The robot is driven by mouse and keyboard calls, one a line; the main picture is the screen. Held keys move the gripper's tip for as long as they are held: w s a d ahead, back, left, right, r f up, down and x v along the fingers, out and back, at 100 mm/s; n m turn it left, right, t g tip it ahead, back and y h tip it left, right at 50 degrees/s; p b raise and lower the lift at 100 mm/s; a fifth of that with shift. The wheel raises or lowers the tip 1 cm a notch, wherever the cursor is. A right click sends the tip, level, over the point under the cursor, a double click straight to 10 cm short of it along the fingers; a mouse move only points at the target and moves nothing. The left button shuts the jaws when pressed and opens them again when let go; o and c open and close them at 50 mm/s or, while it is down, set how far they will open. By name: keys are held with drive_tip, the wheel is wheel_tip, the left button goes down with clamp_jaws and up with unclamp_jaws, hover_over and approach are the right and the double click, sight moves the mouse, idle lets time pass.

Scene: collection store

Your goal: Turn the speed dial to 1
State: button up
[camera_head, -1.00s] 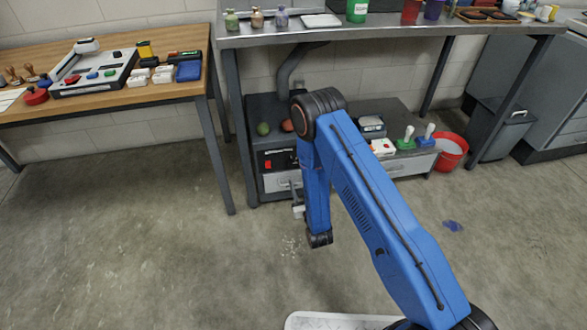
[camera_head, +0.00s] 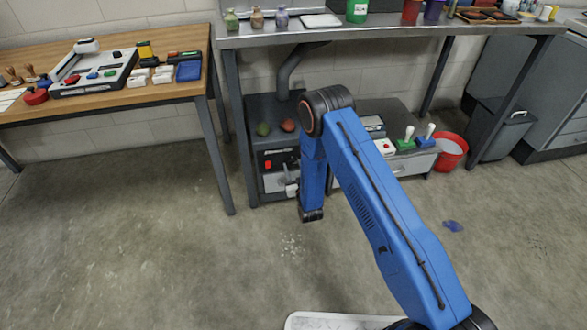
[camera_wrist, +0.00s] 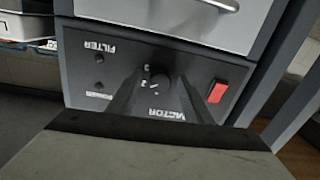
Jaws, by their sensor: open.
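The speed dial (camera_wrist: 160,80) is a small dark knob with white marks around it, on a black control panel (camera_wrist: 88,72) that appears upside down in the wrist view. The number it points at is too small to read. My gripper (camera_wrist: 160,92) is open, its two dark fingers on either side of the dial in the picture. I cannot tell whether they touch it. In the head view my gripper (camera_head: 291,188) is in front of the unit under the steel bench, and the dial cannot be made out there.
A red switch (camera_wrist: 217,91) sits on the panel right of my fingers in the wrist view. A green lump (camera_head: 263,129) and a reddish lump (camera_head: 288,125) lie on top of the unit. A red bucket (camera_head: 451,152) stands to the right.

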drive_tip(key=c, duration=1.1)
drive_tip(key=shift+o, duration=0.2)
drive_tip(key=shift+n, duration=0.3)
drive_tip(key=n, duration=1)
drive_tip(key=shift+r+n, duration=0.15)
drive_tip(key=shift+n, duration=0.15)
drive_tip(key=o, duration=1.1)
drive_tip(key=shift+c, duration=0.2)
